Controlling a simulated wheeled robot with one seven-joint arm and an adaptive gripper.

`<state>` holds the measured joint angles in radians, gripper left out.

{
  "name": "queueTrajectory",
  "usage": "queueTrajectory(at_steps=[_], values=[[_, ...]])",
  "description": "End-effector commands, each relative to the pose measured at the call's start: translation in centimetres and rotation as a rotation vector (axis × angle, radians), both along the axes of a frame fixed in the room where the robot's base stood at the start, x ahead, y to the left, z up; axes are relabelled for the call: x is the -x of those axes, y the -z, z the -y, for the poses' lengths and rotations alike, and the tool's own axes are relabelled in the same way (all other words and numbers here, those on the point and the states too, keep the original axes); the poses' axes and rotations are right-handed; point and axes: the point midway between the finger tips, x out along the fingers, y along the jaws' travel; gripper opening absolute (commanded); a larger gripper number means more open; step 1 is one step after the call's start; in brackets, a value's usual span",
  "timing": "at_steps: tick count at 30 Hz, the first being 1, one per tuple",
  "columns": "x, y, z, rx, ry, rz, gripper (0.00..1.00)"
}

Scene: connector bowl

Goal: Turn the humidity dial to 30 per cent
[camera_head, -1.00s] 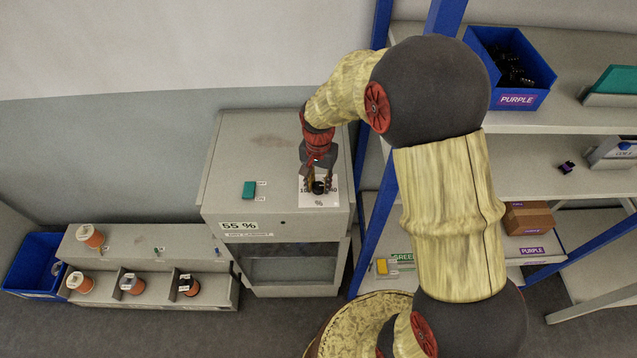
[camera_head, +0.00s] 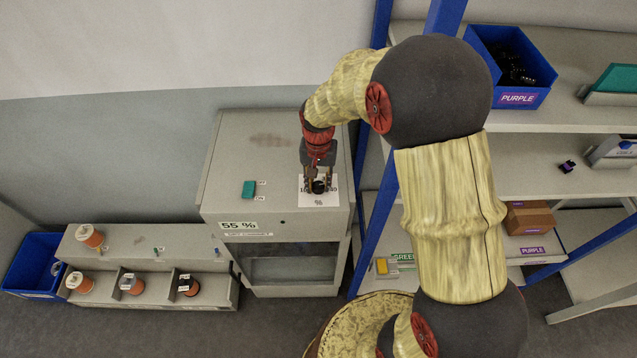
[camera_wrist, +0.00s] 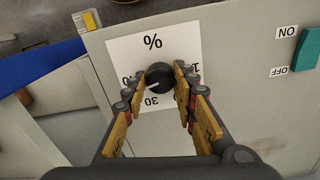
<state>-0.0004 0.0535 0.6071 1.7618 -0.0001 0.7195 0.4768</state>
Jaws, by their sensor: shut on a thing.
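The humidity dial is a small black knob (camera_wrist: 159,76) on a white scale card (camera_wrist: 124,52) on top of the grey dry cabinet (camera_head: 237,160). The figure 30 shows beside it in the wrist view; figures at either side are partly hidden by the fingers. A pale mark on the knob points left and slightly down in that view, seemingly between the left figure and 30. My gripper (camera_wrist: 157,84) points down over the card, its fingertips on either side of the knob and closed on it. The knob also shows in the head view (camera_head: 318,187).
A teal on/off switch (camera_head: 249,189) sits left of the dial on the cabinet top. The cabinet's front label (camera_head: 239,225) reads 55 %. A shelf with a blue upright (camera_head: 375,230) stands close to the right. A spool rack (camera_head: 120,250) stands at left.

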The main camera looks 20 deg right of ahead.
Motion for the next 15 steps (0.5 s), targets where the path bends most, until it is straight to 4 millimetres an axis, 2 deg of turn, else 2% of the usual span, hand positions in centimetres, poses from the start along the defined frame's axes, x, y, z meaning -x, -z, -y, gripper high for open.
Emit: queueTrajectory(at_steps=[15], values=[[-0.06,-0.03,-0.03,0.0,-0.478,0.002,0.02]])
